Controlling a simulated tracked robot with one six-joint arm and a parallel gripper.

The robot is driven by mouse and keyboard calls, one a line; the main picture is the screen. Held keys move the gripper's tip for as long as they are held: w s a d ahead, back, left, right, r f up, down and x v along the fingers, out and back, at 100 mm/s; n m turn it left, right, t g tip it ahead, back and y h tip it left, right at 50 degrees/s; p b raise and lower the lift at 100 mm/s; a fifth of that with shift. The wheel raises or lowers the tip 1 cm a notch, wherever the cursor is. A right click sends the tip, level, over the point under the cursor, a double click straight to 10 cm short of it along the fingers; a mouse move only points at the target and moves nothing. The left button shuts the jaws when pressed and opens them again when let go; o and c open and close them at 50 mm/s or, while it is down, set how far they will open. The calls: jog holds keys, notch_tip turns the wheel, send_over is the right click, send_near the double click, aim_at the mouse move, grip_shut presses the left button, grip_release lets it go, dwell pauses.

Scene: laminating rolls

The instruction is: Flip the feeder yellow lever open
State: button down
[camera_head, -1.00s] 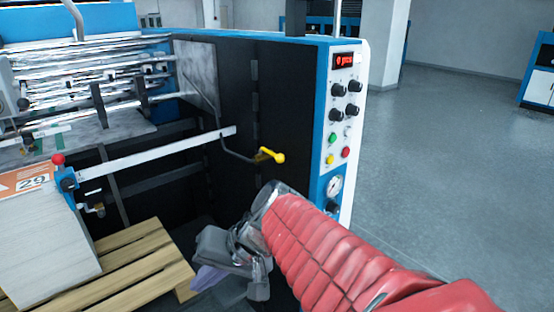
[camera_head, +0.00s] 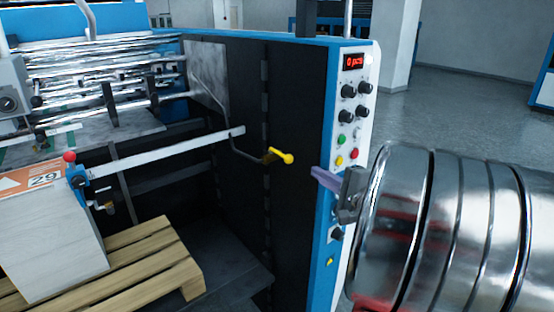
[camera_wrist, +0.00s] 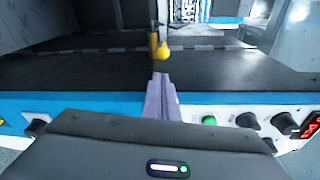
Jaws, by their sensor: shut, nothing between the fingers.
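The feeder's yellow lever (camera_head: 279,157) sticks out from the dark side wall of the machine, with its round knob toward the right. It also shows in the wrist view (camera_wrist: 162,50), straight beyond my fingertips. My gripper (camera_head: 325,178) is to the right of the lever in the head view, in front of the control panel's edge, with its purple-grey fingers pointing left at the lever. In the wrist view the fingers (camera_wrist: 161,97) are together and empty. A gap shows between the fingertips and the knob.
The control panel (camera_head: 350,130) with knobs and buttons is right beside my gripper. A paper stack (camera_head: 55,240) on a wooden pallet (camera_head: 150,265) stands at the left. A white bar (camera_head: 165,152) runs toward the lever. Open floor (camera_head: 455,110) lies behind at the right.

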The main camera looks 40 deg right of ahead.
aim_at(301, 161)
jog(key=shift+d, duration=0.2)
jog(key=w, duration=0.6)
jog(key=w+d, duration=0.1)
jog(key=w, duration=0.2)
jog(key=shift+w+f, duration=0.25)
jog(key=shift+f, duration=0.05)
jog(key=shift+w, duration=0.2)
jog(key=shift+d, duration=0.15)
jog(key=shift+s, duration=0.1)
